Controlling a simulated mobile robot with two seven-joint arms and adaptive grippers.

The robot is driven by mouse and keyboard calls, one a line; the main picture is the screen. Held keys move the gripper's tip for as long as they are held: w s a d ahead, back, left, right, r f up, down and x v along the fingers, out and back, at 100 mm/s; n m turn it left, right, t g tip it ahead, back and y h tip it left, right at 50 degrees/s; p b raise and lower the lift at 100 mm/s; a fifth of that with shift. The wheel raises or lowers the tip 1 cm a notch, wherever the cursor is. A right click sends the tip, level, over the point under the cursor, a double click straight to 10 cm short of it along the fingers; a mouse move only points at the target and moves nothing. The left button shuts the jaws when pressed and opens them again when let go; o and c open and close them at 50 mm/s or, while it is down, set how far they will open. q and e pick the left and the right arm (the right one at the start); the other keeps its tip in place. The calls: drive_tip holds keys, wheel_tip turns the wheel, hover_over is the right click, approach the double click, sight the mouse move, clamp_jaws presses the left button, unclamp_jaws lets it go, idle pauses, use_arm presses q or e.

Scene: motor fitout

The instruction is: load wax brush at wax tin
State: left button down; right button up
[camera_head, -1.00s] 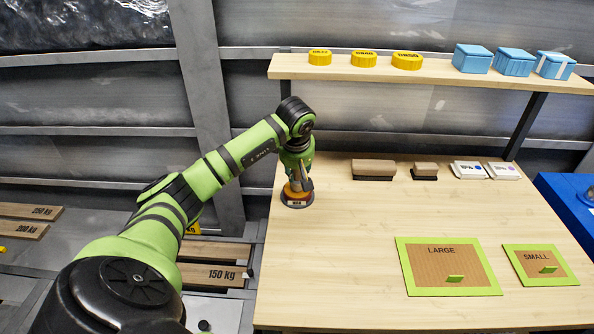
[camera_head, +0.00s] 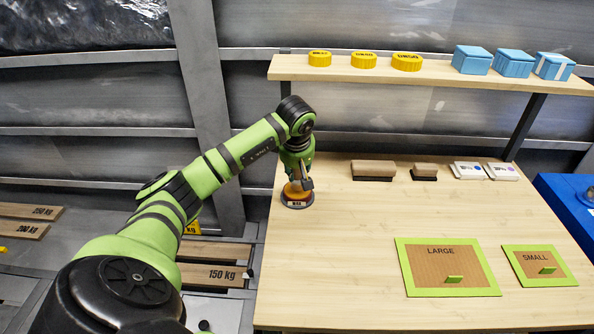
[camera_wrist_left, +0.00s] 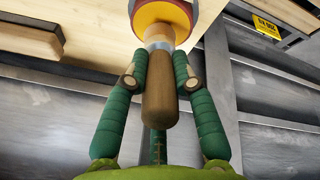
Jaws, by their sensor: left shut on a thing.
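The wax tin (camera_head: 297,199) stands on the left part of the wooden bench, a round dark tin with a label and an orange inside. In the left wrist view its orange and yellow round part (camera_wrist_left: 163,14) shows at the top edge. My left gripper (camera_head: 299,184) is right above the tin, pointing down. It is shut on the brown wooden handle of the wax brush (camera_wrist_left: 160,100), which also shows a pale metal collar. The brush's bristle end is at the tin's opening; how deep it sits is hidden. My right gripper is not in view.
Two wood-backed brushes (camera_head: 373,170) and two small white boxes (camera_head: 469,170) lie at the back of the bench (camera_head: 340,265). A shelf (camera_head: 430,73) above holds yellow tins (camera_head: 364,61) and blue boxes (camera_head: 513,63). LARGE (camera_head: 448,268) and SMALL (camera_head: 540,266) boards lie right. The middle bench is clear.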

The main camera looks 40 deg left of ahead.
use_arm(q)
drive_tip(key=shift+r+p, duration=2.15)
drive_tip(key=shift+r, duration=1)
drive_tip(key=shift+f, duration=0.1)
